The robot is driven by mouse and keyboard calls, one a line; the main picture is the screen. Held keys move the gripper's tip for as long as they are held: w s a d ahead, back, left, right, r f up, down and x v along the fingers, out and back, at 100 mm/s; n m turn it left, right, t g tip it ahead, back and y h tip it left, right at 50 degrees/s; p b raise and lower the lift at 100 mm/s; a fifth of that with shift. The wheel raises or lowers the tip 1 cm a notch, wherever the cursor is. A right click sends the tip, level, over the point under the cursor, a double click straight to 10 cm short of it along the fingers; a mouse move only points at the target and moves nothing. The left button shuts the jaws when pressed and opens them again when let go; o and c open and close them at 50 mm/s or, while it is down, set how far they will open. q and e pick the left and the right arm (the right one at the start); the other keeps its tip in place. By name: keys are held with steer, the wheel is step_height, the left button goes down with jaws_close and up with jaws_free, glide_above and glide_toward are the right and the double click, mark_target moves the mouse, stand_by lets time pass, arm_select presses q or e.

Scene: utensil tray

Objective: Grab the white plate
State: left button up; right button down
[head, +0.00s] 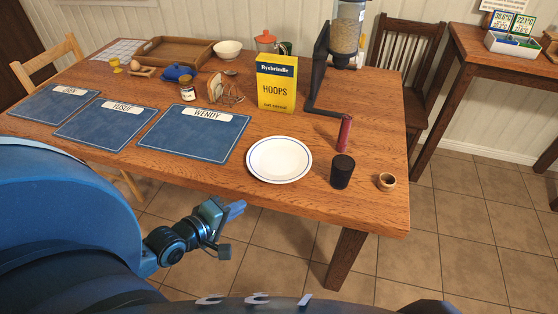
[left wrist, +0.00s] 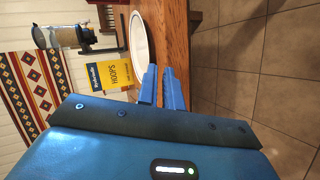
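The white plate (head: 279,159), round with a thin blue line inside its rim, lies flat and empty near the front edge of the wooden table. In the left wrist view the plate (left wrist: 138,40) shows edge-on beyond the fingertips. My left gripper (head: 236,209) is in front of the table edge, below and left of the plate, apart from it. In the left wrist view its two blue fingers (left wrist: 160,68) are apart with a narrow gap and nothing between them. My right gripper is not in view.
A black cup (head: 342,172), a small brown pot (head: 387,182) and a red cylinder (head: 345,133) stand right of the plate. The yellow Hoops box (head: 277,84) stands behind it. The Wendy placemat (head: 192,136) lies left. The table front edge (head: 300,200) is close to the plate.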

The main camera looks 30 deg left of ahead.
arm_select(q)
steer(key=w+a+n+t, duration=0.1)
steer(key=w+a+n, duration=0.1)
steer(key=a, duration=0.1)
glide_toward(261, 177)
steer(key=shift+w+d+f, duration=0.25)
steer(key=shift+w+d, duration=0.05)
steer(key=shift+w, duration=0.3)
steer(key=shift+w+d+f, duration=0.2)
steer(key=shift+w+d, duration=0.05)
steer(key=shift+w, duration=0.35)
steer(key=shift+a+b+x, duration=0.2)
steer(key=shift+b+x, duration=0.1)
steer(key=shift+x, duration=1.3)
steer(key=shift+a+b+x, duration=0.25)
steer(key=shift+x, duration=1.35)
steer(key=shift+w+d, duration=0.1)
jaws_close()
steer(key=shift+r, duration=0.15)
